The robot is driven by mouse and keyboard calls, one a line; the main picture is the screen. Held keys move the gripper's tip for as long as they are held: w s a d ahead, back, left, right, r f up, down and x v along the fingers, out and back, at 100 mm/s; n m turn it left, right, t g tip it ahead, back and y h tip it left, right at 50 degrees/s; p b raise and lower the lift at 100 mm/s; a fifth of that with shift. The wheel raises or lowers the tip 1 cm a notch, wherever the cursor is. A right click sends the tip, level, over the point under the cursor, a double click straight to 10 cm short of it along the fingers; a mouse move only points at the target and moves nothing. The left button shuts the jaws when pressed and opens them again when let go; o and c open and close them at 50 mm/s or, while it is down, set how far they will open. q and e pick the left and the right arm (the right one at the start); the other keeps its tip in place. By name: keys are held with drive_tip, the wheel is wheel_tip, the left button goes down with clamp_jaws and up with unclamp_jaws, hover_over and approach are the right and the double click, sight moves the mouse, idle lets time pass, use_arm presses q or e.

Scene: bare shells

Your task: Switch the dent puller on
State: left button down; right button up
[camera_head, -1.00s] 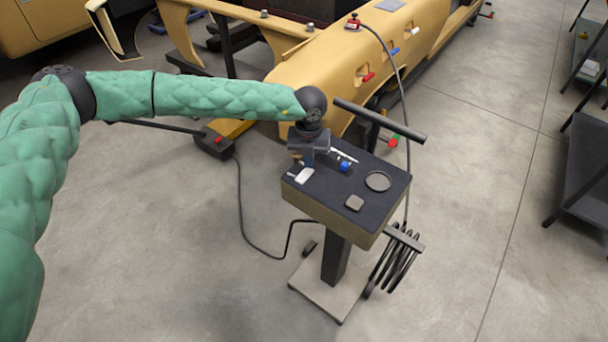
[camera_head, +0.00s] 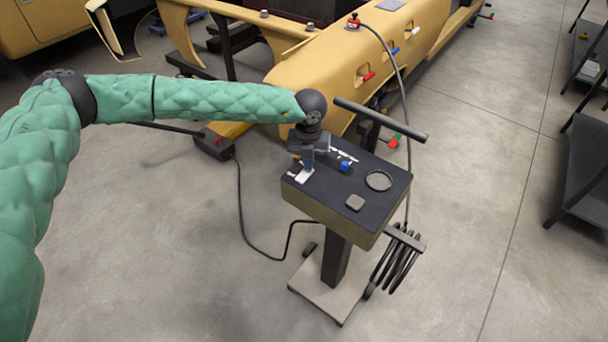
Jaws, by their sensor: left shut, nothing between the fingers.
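The dent puller is a dark box (camera_head: 325,203) with a black top panel on a post and a pale wheeled base. The switch's position is too small to tell. My right gripper is out of view.
A black bar handle (camera_head: 380,120) stands behind the box. A coiled cable (camera_head: 398,258) hangs at its right. A yellow car shell (camera_head: 340,70) lies behind. A black cable (camera_head: 240,205) crosses the floor at left.

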use_arm(q)
drive_tip(key=shift+f, duration=0.3)
drive_tip(key=shift+r, duration=3.5)
drive_tip(key=shift+m, duration=0.3)
